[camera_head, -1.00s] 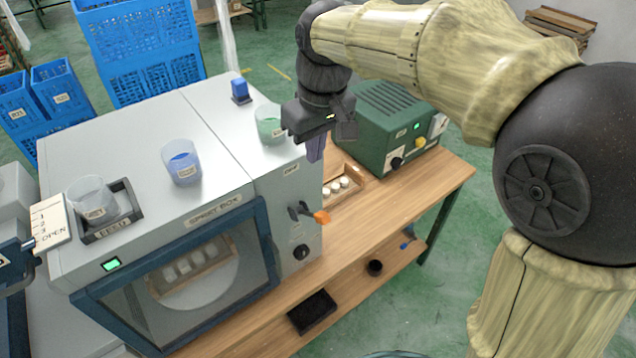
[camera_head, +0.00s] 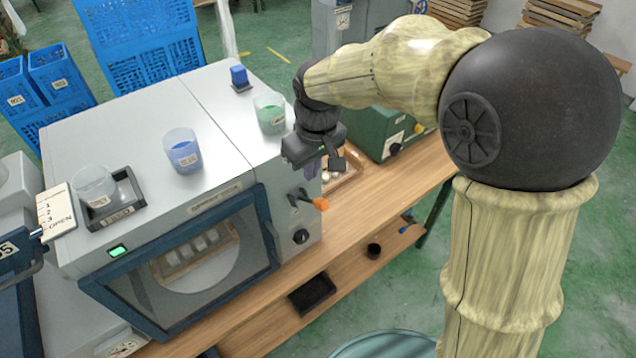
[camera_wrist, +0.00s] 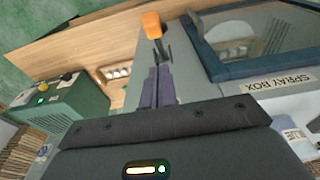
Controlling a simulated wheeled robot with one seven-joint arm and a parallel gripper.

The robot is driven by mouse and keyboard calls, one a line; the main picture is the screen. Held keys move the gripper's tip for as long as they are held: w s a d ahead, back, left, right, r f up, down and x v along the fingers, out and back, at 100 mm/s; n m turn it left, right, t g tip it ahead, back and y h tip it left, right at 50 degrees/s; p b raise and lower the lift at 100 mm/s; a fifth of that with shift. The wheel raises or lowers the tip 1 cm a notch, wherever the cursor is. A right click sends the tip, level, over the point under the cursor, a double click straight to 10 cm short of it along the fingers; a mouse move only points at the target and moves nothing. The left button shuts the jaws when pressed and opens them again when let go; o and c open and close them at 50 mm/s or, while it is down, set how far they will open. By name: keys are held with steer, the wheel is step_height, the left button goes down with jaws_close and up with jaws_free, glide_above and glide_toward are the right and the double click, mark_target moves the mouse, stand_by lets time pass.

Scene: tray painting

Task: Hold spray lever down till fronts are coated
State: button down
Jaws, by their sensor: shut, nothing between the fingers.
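The spray box (camera_head: 150,231) is a grey cabinet with a blue-framed glass door, which is shut. Its spray lever (camera_head: 320,204) has an orange tip and sits on the right part of the front, above a black knob (camera_head: 301,236). In the wrist view the orange lever tip (camera_wrist: 153,25) is beyond my fingertips. Several white pieces (camera_head: 197,246) stand in a wooden tray behind the door glass; whether their fronts are coated cannot be told. My gripper (camera_head: 312,170) is shut and empty, pointing down above the lever and apart from it.
Cups of blue (camera_head: 183,152) and green (camera_head: 270,114) paint and a clear cup (camera_head: 95,186) in a black holder stand on the box. A green machine (camera_head: 385,145) and a wooden tray of white pieces (camera_wrist: 118,73) are beside it. The wooden table (camera_head: 400,190) is clear in front.

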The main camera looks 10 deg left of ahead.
mark_target(318, 200)
steer(key=f, duration=0.1)
steer(key=s+d+f+p, duration=0.1)
steer(key=f, duration=0.1)
steer(key=shift+s+d+f, duration=0.2)
steer(key=shift+d+f, duration=0.05)
steer(key=shift+d, duration=0.05)
steer(key=shift+f, duration=0.25)
steer(key=shift+s+d+f, duration=0.1)
steer(key=shift+f, duration=0.1)
